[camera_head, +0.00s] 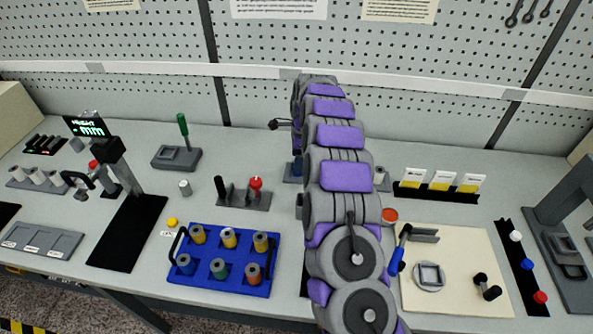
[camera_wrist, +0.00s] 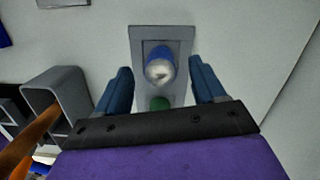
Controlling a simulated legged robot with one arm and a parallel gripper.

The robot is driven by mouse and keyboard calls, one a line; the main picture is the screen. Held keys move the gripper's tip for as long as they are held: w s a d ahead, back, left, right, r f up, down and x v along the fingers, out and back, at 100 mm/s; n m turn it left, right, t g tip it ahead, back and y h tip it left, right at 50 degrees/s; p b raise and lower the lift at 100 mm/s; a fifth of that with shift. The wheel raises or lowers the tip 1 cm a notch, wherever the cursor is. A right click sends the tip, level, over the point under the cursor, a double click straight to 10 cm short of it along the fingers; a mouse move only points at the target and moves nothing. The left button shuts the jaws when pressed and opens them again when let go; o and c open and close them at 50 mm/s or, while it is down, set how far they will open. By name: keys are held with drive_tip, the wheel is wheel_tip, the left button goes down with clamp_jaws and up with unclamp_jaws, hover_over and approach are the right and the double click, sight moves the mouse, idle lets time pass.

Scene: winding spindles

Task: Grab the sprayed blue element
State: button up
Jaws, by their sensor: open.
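In the wrist view, a blue element (camera_wrist: 161,53) with a pale, shiny whitish patch on its end stands in a grey rectangular fixture (camera_wrist: 183,33). My gripper (camera_wrist: 160,68) is open; its two blue fingers are on the left and right of the element, with a gap on each side. I see no contact. A green round part (camera_wrist: 159,103) shows below the element, partly cut off by my gripper's dark bar. In the head view, a blue piece (camera_head: 297,168) on a grey base is partly hidden behind my arm, and the gripper's fingers do not show.
In the wrist view, a grey hollow block (camera_wrist: 55,88) and an orange bar are at left. In the head view, a blue tray (camera_head: 220,289) with several spindles is front left, a red-topped stand (camera_head: 243,202) is left of my arm, and white-yellow cards (camera_head: 440,181) are right.

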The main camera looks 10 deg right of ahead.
drive_tip(key=shift+f, duration=0.65)
drive_tip(key=shift+d, duration=0.1)
drive_tip(key=shift+d, duration=0.1)
drive_tip(key=shift+c, duration=0.2)
drive_tip(key=shift+c, duration=0.7)
drive_tip(key=c, duration=1)
drive_tip(key=shift+o, duration=0.2)
